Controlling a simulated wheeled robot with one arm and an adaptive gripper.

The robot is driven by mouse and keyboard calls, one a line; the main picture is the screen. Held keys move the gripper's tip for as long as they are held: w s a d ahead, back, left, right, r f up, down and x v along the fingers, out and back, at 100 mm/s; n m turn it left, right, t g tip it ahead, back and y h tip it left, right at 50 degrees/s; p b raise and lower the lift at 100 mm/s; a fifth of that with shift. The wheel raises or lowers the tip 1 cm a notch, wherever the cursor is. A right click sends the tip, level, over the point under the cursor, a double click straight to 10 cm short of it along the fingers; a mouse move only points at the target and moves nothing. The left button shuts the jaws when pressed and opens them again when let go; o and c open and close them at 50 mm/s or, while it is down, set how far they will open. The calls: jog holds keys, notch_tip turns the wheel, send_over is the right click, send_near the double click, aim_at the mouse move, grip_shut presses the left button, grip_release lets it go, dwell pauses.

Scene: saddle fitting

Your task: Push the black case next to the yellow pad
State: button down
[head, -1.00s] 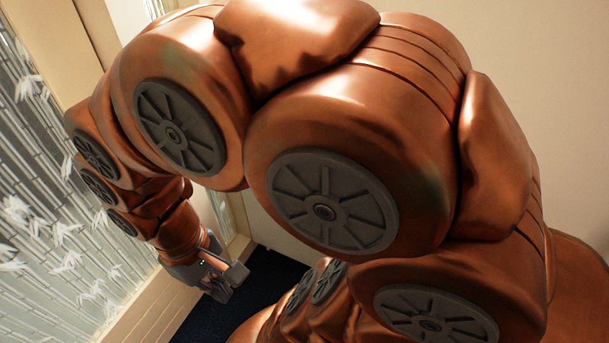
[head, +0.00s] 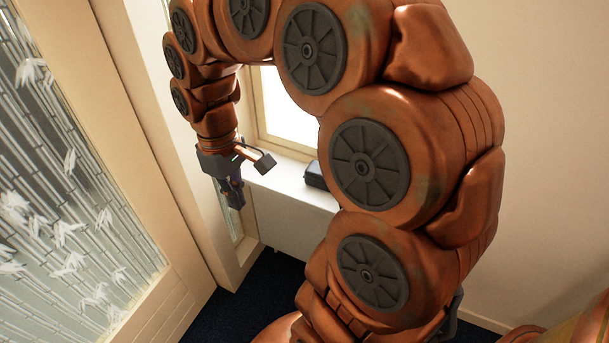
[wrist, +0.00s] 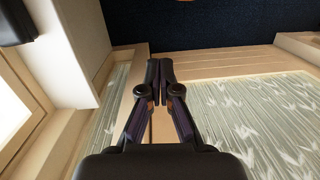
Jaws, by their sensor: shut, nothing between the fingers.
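The black case (head: 318,176) lies on the white window sill, partly hidden behind my arm in the head view. A dark block at the top left of the wrist view (wrist: 14,22) looks like the same case, cut off by the picture edge. My gripper (head: 236,200) points down to the left of the case, apart from it. Its fingers are closed together and empty in the wrist view (wrist: 160,75). The yellow pad does not show in either view; my arm hides part of the sill.
The window sill (head: 285,183) runs below a bright window (head: 285,115). A bamboo-patterned glass panel (head: 65,180) in a wooden frame stands at the left. The dark blue floor (head: 245,300) below looks clear where it shows.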

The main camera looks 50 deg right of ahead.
jog(key=w+d+f+b, duration=0.2)
jog(key=w+d, duration=0.3)
jog(key=w, duration=0.1)
jog(key=t+b, duration=0.1)
jog(key=b, duration=0.3)
send_near(300, 174)
notch_tip(300, 174, up, 3)
jog(key=w+a, duration=0.1)
jog(key=w, duration=0.1)
jog(key=f+b, duration=0.1)
jog(key=f, duration=0.4)
jog(key=f+b, duration=0.1)
jog(key=f, duration=0.4)
jog(key=shift+w+a+b, duration=0.2)
jog(key=shift+b, duration=0.1)
jog(key=s, duration=0.1)
jog(key=s+d+b, duration=0.1)
jog(key=shift+s+f, duration=0.15)
jog(key=shift+s, duration=0.75)
jog(key=shift+d, duration=0.1)
